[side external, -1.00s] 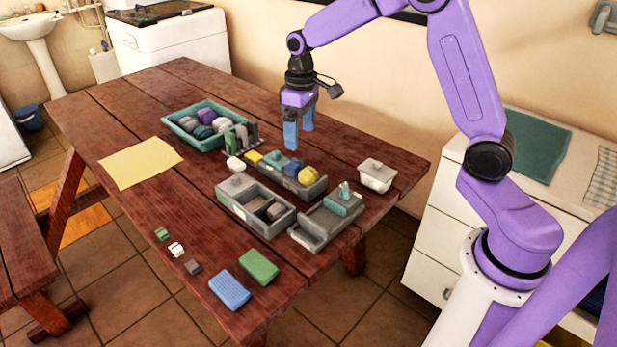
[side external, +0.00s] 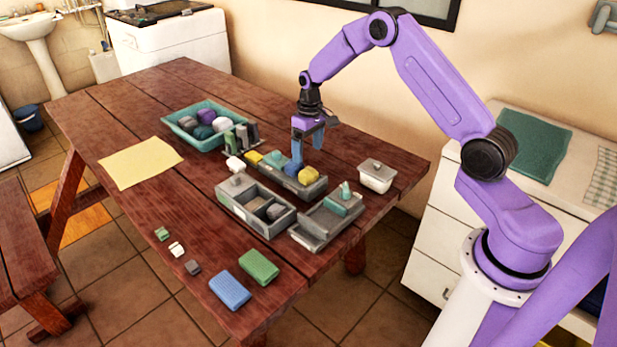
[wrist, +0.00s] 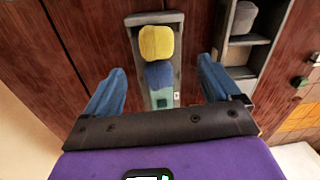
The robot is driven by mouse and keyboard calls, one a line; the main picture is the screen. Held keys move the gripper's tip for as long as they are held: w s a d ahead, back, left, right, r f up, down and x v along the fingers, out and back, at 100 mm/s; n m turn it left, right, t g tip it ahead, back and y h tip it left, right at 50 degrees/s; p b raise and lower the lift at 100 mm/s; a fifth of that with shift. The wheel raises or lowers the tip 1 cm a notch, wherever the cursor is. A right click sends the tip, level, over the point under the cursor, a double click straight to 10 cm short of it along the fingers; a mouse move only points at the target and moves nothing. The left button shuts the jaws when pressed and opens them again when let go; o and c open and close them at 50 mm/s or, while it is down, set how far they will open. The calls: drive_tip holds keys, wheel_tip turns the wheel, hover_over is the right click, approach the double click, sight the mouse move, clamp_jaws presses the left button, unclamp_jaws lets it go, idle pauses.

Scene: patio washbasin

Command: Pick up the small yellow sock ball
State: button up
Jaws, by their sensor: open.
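The yellow sock ball (side external: 308,176) sits at the right end of a narrow grey tray (side external: 318,190); in the wrist view the ball (wrist: 156,42) is at the tray's top end. A blue ball (wrist: 159,74) lies beside it, with a teal piece (wrist: 162,98) beyond. A flatter yellow piece (side external: 253,156) lies at the tray's left end. My gripper (side external: 307,150) is open, pointing down above the tray. In the wrist view, its blue fingers (wrist: 160,67) are on either side of the tray, roughly level with the blue ball. Nothing is held.
A divided grey box (side external: 240,212) and another grey tray (side external: 312,236) stand in front. A lidded white container (side external: 376,178) is to the right. A teal bin (side external: 178,122) of rolled balls and grey upright pieces (side external: 243,136) are to the left. A yellow cloth (side external: 140,163) lies flat.

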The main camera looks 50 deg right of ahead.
sight(307, 170)
drive_tip(key=shift+w+f, duration=0.1)
drive_tip(key=shift+f, duration=4.2)
drive_tip(key=c, duration=1.2)
